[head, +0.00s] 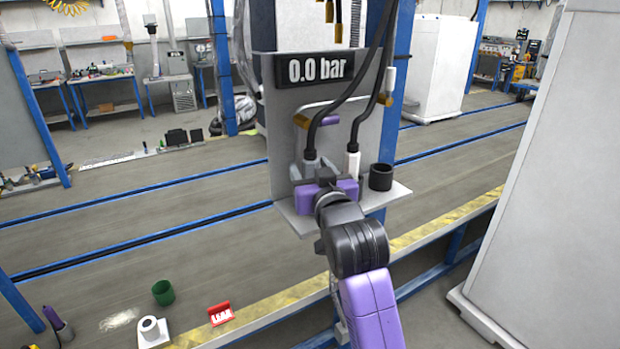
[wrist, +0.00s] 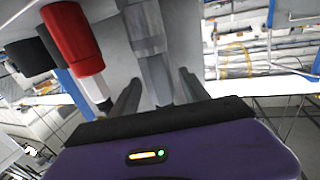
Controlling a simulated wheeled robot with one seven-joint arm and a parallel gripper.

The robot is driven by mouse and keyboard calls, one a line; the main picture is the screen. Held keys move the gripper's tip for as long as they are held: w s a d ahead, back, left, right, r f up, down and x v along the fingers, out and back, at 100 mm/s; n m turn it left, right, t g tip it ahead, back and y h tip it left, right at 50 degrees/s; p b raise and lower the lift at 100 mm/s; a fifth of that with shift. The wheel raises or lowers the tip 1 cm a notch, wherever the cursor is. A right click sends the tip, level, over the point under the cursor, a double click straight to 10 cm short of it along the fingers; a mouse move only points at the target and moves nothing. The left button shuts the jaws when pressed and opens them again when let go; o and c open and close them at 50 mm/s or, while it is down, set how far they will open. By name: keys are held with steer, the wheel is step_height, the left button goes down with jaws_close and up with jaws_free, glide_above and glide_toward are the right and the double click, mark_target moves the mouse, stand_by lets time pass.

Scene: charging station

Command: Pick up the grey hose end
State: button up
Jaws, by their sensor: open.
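The grey hose end (head: 310,160) hangs at the lower left of the station panel on a black hose. In the wrist view the grey hose end (wrist: 154,76) runs between the two dark fingers of my gripper (wrist: 157,90). The fingers are apart, with a gap visible on each side of it. In the head view my gripper (head: 325,190) is at the panel's shelf, just below the grey hose end, and its fingers are largely hidden. A second hose with a white end (head: 352,164) stands just to the right.
A black cup (head: 381,177) stands on the shelf (head: 399,191) at right. A red cylinder (wrist: 73,40) with a white tip is close left of my gripper in the wrist view. The panel display (head: 321,67) reads 0.0 bar. A white cabinet (head: 560,200) stands at right.

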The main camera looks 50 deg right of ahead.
jaws_close()
steer(key=shift+r, duration=0.1)
stand_by(0.3)
